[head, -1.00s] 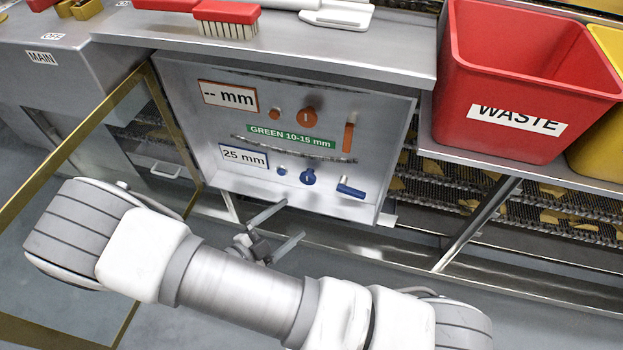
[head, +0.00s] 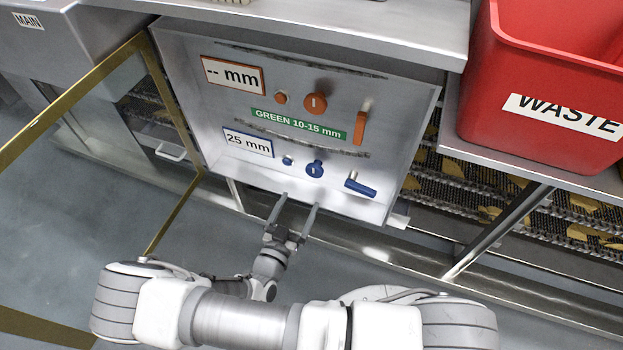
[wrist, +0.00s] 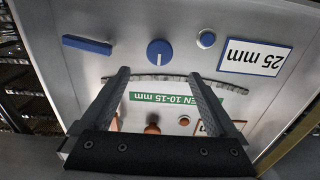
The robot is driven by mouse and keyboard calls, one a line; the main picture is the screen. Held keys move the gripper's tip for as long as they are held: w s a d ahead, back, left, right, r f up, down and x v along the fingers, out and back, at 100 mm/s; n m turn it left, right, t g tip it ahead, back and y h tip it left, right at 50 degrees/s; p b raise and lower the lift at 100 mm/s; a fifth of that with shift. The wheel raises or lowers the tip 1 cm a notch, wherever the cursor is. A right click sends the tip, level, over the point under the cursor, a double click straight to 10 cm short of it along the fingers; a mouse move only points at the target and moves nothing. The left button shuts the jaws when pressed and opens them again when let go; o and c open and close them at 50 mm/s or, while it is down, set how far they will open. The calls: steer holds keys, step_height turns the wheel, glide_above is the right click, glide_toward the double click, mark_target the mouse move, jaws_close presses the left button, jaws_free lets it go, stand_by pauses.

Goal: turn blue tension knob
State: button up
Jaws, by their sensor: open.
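The blue tension knob (head: 315,169) sits on the lower row of the metal panel (head: 205,130), between a small blue button (head: 287,160) and a blue lever handle (head: 361,187). My gripper (head: 300,201) is open and empty, below the knob in the head view, with its fingers pointing up toward the panel. In the wrist view, which shows the panel upside down, the blue knob (wrist: 159,53) lies beyond and between the fingertips of my gripper (wrist: 158,75). A white line marks the knob's face. I see no contact between the fingers and the knob.
An orange knob (head: 315,103), orange button (head: 281,98) and orange lever (head: 360,128) form the upper row. A blue-framed label (head: 248,142) reads 25 mm. A gold-framed open door (head: 70,100) stands left. A red waste bin (head: 550,90) stands right.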

mark_target(313, 173)
steer(key=b+x, duration=0.2)
steer(key=x, duration=0.8)
steer(key=shift+c, duration=0.2)
steer(key=c, duration=1.3)
steer(key=shift+c, duration=0.2)
